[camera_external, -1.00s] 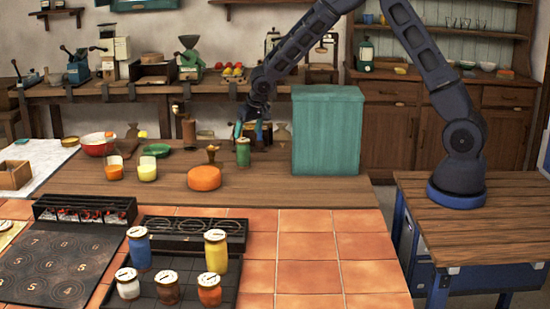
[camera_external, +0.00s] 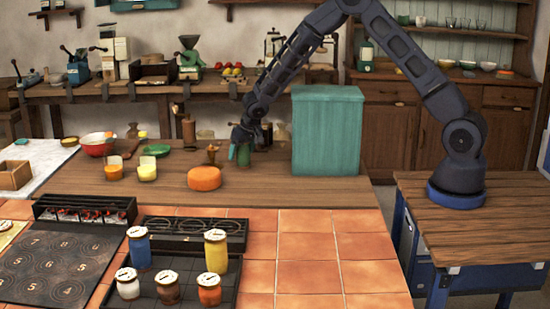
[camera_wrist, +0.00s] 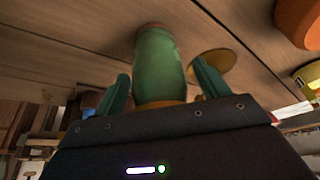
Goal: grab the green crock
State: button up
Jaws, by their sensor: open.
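The green crock (camera_external: 243,156) stands on the wooden counter, left of the teal box. In the wrist view the green crock (camera_wrist: 160,65) lies between the two teal fingers of my gripper (camera_wrist: 160,92), with visible gaps on both sides. In the external view my gripper (camera_external: 243,146) is low over the counter at the crock and covers part of it. My gripper is open. The crock's lower end in the wrist view is hidden behind the gripper body.
A teal box (camera_external: 327,132) stands close to the right of my gripper. An orange round block (camera_external: 204,178) and a wooden mill (camera_external: 212,155) are close on the left. Two glasses, a green dish (camera_external: 156,150) and a red bowl (camera_external: 97,144) stand farther left. The counter front right is clear.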

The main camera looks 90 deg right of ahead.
jog(key=c, duration=1.3)
